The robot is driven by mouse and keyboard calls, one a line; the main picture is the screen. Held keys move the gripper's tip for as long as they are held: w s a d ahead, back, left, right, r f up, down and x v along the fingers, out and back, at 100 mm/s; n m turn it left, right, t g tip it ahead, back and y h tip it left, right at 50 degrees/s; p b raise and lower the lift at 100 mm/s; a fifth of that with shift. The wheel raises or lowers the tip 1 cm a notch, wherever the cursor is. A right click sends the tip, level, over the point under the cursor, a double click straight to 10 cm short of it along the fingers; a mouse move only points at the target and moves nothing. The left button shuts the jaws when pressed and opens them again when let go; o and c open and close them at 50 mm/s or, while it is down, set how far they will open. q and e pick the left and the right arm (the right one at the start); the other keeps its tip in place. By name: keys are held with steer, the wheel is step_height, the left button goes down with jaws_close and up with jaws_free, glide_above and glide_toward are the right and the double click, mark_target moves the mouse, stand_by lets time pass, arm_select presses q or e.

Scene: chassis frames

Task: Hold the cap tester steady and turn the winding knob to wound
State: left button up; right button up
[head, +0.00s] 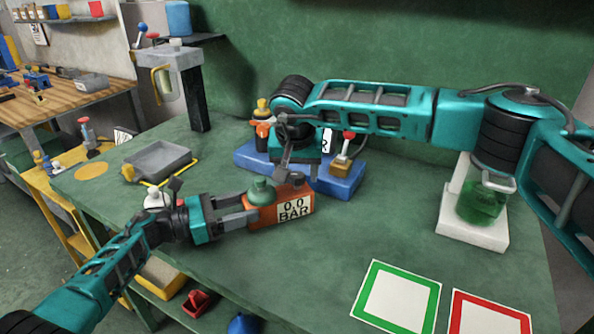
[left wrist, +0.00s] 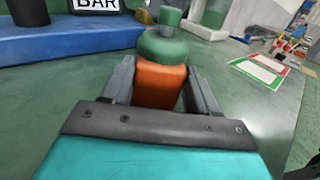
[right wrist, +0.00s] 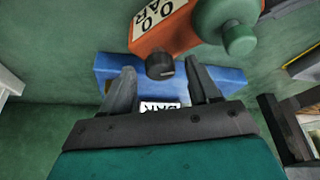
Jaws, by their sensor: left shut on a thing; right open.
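The cap tester is an orange block (head: 270,216) with a white "0.0 BAR" label (head: 293,208) on the green bench. A green domed part (head: 262,192) is on its left end, and a small dark knob (head: 296,178) is at its right end. My left gripper (head: 246,207) is shut on the orange body, one finger on each side, also in the left wrist view (left wrist: 160,82). My right gripper (head: 286,166) is open above the dark knob. In the right wrist view the knob (right wrist: 160,67) appears between the open fingertips (right wrist: 161,75); contact is not visible.
A blue stand (head: 340,180) with small items is just behind the tester. A grey tray (head: 157,160) lies left. A white fixture with a green jar (head: 481,203) stands right. Green-bordered (head: 397,298) and red-bordered (head: 487,316) cards lie at front right. The bench between is clear.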

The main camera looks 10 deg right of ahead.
steer(key=shift+w+f, duration=0.1)
steer(key=shift+f, duration=0.1)
steer(key=c, duration=1.1)
